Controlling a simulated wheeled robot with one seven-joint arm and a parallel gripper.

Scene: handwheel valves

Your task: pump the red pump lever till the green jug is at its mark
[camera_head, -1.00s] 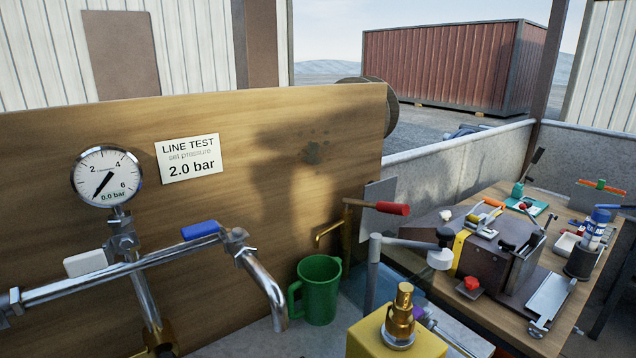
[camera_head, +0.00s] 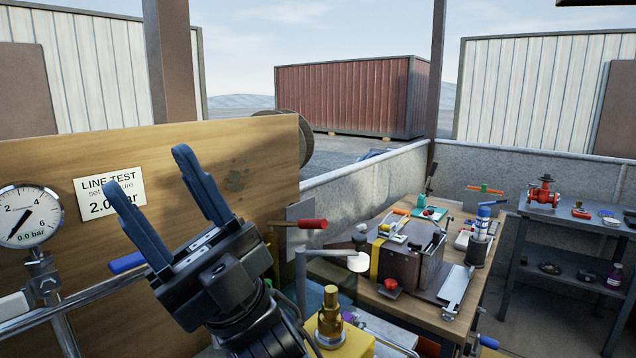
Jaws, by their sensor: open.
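The red pump lever (camera_head: 313,224) sticks out to the right from a thin bar by the wooden board, roughly level. A strip of its brass post (camera_head: 276,248) shows behind my arm. My gripper (camera_head: 143,167) is raised in the left middle of the view, in front of the board. Its two dark blue fingers are spread, point up and left, and have nothing between them. The lever is to the right of my gripper and apart from it. The green jug and its mark are out of sight, and my gripper and arm cover the area below the spout.
A pressure gauge (camera_head: 27,215) reads 0.0 bar beside a 2.0 bar sign (camera_head: 110,190). A blue-handled valve (camera_head: 127,262) is behind my gripper. A grey lever with a white knob (camera_head: 358,262) and a yellow block with brass fitting (camera_head: 330,320) stand near the red lever. A cluttered workbench (camera_head: 400,305) is right.

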